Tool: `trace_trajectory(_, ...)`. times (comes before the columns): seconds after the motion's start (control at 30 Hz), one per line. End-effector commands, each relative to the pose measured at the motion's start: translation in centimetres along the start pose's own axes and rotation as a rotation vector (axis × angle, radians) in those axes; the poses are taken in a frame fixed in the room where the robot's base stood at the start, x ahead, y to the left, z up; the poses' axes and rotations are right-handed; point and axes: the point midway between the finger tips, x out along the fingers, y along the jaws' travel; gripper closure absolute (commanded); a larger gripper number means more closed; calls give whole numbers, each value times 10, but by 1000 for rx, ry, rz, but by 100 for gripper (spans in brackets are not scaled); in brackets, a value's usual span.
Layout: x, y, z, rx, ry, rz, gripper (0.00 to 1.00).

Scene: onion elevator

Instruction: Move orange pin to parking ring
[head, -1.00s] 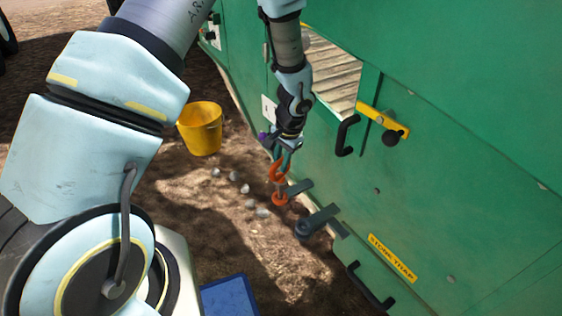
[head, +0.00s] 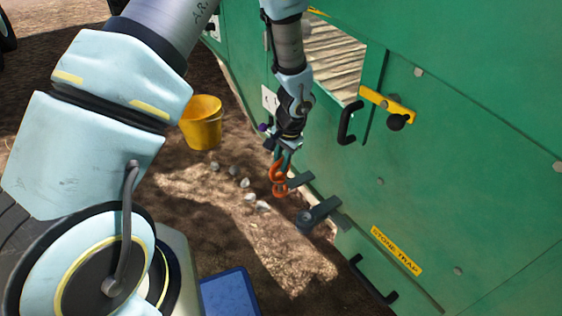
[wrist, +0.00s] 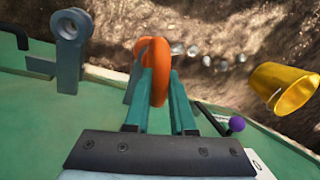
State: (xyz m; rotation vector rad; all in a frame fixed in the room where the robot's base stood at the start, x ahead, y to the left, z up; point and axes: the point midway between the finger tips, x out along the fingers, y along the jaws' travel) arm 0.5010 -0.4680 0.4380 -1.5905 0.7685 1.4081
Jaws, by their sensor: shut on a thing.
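My gripper (head: 287,153) is shut on the orange pin (head: 277,172) by its loop handle and points down beside the green machine. In the wrist view the pin's loop (wrist: 158,72) stands between the two teal fingers.
A second grey bracket with a round eye (head: 306,218) sticks out to the right. A yellow bucket (head: 202,122) and several pale stones (head: 245,183) are on the ground at left. The machine's green wall (head: 470,120) with a black handle (head: 346,122) is close on the right.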

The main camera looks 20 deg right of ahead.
Motion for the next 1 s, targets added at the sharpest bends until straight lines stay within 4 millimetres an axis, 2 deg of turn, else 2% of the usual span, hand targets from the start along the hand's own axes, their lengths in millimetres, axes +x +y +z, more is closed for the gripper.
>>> trace_trajectory(0.5,19,4,0,1,1,0,100)
trace_trajectory(0.9,21,4,0,0,1,0,100)
trace_trajectory(0.93,21,4,0,0,1,0,76)
trace_trajectory(1.0,21,4,0,0,1,0,68)
